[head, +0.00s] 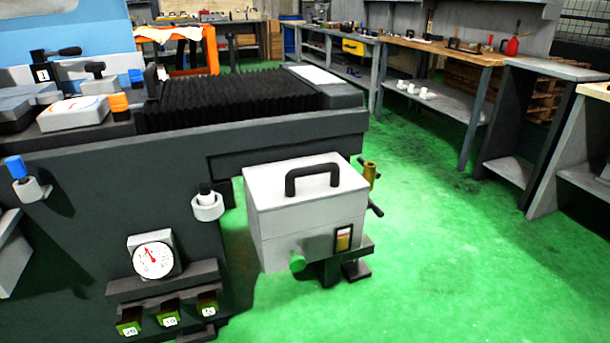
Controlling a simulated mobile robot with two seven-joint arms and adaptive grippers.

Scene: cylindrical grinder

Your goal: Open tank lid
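The tank (300,237) is a light grey box at the right end of the dark grinder, on a dark support. Its lid (270,187) is flat and lies closed on top. A black arched handle (313,179) stands on the lid. Neither of my grippers shows in the head view.
The grinder (100,200) fills the left, with a gauge (152,258), green-tagged parts (169,319) below it and a black bellows (235,98) on top. A brass fitting (370,172) rises behind the tank. Green floor (450,260) is clear to the right, up to workbenches (440,50).

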